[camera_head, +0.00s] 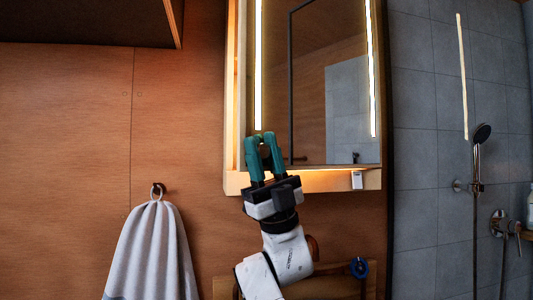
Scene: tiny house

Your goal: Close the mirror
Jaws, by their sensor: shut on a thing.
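The mirror (340,85) is a tall panel with lit strips down both sides, set in a light wooden cabinet frame (231,120) on the wall. A strip of the frame's side shows left of the mirror, so the panel seems to stand somewhat out of line with it; how far open it is is hard to tell. My gripper (262,139) has teal fingers pointing up at the mirror's lower left corner, closed on its edge. The fingers hide that corner and the exact contact.
A grey towel (152,255) hangs from a hook on the wooden wall at lower left. A shower head (481,133) and its fittings are on the grey tiles at right. A wooden piece (340,283) stands below the cabinet, near my arm. A dark overhang is at upper left.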

